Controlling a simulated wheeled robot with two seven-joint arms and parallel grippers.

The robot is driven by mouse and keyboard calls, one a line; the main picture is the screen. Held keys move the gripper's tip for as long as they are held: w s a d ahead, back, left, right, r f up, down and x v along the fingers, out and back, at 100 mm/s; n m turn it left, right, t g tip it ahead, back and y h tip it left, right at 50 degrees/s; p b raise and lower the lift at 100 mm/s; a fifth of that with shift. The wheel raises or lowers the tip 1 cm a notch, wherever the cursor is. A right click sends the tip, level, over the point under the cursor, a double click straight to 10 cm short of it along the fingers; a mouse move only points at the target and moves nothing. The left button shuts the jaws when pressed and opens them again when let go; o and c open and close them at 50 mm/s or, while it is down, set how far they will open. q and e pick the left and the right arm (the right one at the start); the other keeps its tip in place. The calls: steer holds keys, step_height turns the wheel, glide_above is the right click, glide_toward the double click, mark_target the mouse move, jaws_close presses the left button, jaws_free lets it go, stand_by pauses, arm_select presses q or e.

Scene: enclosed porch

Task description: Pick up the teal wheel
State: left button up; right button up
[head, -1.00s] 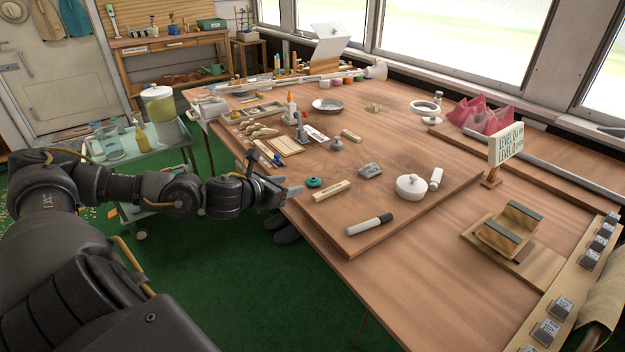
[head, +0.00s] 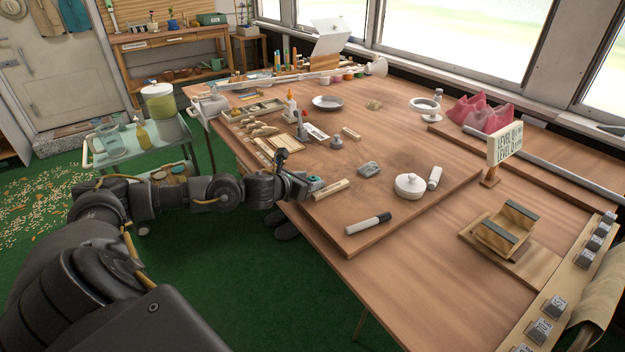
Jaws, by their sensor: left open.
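The teal wheel (head: 316,181) lies on the raised wooden board near its left edge in the head view and is small and partly hidden by my gripper. My left gripper (head: 311,184) reaches in from the left, with its fingers open at the wheel. I cannot tell whether the fingers touch it. My right gripper is not in view.
A light wooden block (head: 331,190) lies just right of the wheel. A grey stone-like piece (head: 368,169), a white lidded pot (head: 409,185) and a dark-tipped marker (head: 368,223) are farther right on the board (head: 345,246). Wooden pieces (head: 280,150) lie behind.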

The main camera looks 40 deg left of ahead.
arm_select(q)
steer(key=c, duration=0.7)
steer(key=shift+r, duration=0.1)
